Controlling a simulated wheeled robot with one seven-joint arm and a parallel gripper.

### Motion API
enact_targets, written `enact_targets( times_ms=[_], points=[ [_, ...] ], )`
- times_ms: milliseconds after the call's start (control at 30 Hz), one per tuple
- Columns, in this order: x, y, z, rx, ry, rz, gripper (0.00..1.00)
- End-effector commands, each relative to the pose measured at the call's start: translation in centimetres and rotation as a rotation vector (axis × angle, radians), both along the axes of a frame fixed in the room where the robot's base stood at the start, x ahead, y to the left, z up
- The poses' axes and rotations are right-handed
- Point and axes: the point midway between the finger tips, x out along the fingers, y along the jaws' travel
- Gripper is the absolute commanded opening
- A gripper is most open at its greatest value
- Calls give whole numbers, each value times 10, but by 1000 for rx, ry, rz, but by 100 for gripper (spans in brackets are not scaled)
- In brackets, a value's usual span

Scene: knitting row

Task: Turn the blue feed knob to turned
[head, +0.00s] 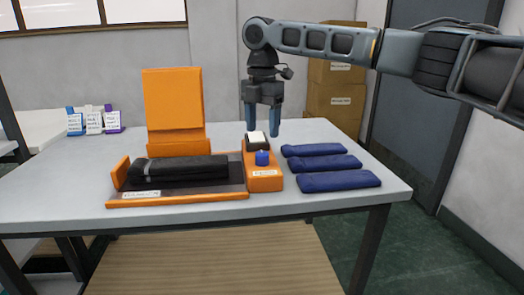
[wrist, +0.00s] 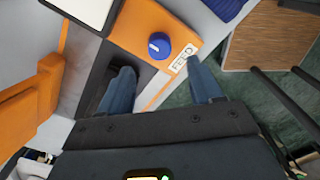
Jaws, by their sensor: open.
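The blue feed knob (head: 262,158) stands on an orange block (head: 264,184) with a label on its front. In the wrist view the knob (wrist: 159,46) is round with a white mark on its top, beside the FEED label (wrist: 183,58). My gripper (head: 261,136) points down above the block, a little behind the knob in the head view. In the wrist view its two blue fingers (wrist: 163,92) are apart with nothing between them. The knob lies beyond the fingertips and appears clear of them.
A black rolled bundle (head: 178,169) lies on the orange-edged tray (head: 180,201) left of the block. Several folded blue cloths (head: 338,181) lie to the right. A white-topped dark button (head: 256,138) sits behind the knob. An upright orange panel (head: 173,98) stands behind the tray.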

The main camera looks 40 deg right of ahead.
Motion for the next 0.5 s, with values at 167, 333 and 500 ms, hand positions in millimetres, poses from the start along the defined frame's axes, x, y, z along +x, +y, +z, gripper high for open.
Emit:
enact_targets(
  times_ms=[167,333,500],
  points=[
    [0,0,-29,2,1,-1,64],
    [0,1,-53,1,-1,-1,64],
    [0,1,-66,2,-2,-1,64]
  ],
)
